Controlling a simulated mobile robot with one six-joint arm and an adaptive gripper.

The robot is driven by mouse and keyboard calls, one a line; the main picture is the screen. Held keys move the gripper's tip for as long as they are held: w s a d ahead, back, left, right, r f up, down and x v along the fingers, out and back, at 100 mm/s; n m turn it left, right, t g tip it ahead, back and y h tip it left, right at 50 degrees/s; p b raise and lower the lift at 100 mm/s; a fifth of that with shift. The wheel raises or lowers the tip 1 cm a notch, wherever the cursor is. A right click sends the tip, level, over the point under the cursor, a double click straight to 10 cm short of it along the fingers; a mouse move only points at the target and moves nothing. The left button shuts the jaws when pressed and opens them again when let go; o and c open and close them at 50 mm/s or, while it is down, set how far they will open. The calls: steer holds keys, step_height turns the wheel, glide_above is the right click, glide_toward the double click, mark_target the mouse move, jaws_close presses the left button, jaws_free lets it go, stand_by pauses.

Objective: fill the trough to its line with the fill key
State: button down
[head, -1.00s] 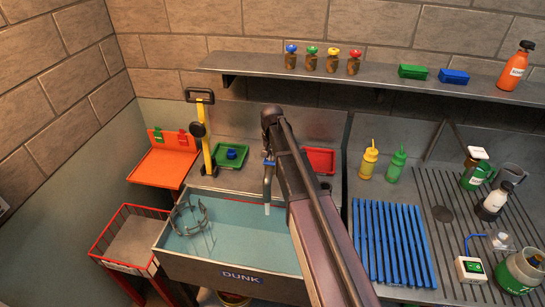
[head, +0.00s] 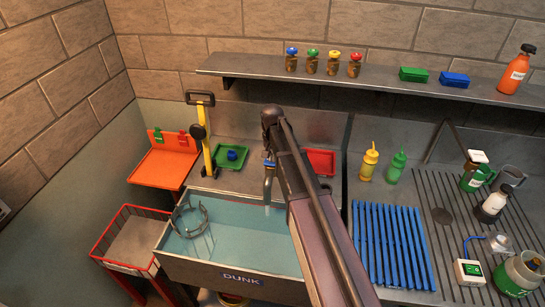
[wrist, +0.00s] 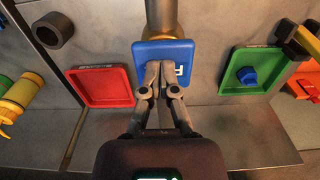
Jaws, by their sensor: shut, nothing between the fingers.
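The trough, marked DUNK (head: 241,278), holds blue-green water (head: 240,243) in the head view. A metal spout (head: 268,185) hangs over it with what looks like a pale stream below. I cannot make out the fill line. In the wrist view the blue square fill key (wrist: 150,52), with a partly covered white letter, is right in front of my gripper (wrist: 158,92). My fingers are shut with nothing between them, their tips at the key's face, apparently touching it. In the head view my arm hides the fingertips.
A wire ring (head: 190,219) stands in the trough's left part. Behind are a green tray (head: 222,163) with a blue knob and a red tray (head: 320,161). A yellow-handled tool (head: 207,150) stands at back left; a blue rack (head: 390,245) lies right of my arm.

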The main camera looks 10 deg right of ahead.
step_height(320, 180, up, 13)
steer(key=p, duration=1.2)
steer(key=shift+f, duration=0.1)
stand_by(1.5)
steer(key=s+f+n+b, duration=0.2)
steer(key=s+f+b, duration=0.6)
steer(key=s, duration=0.3)
steer(key=s+f+n+b, duration=0.2)
steer(key=s+f+b, duration=0.6)
steer(key=s, duration=0.4)
steer(key=shift+n, duration=0.3)
steer(key=shift+d, duration=0.1)
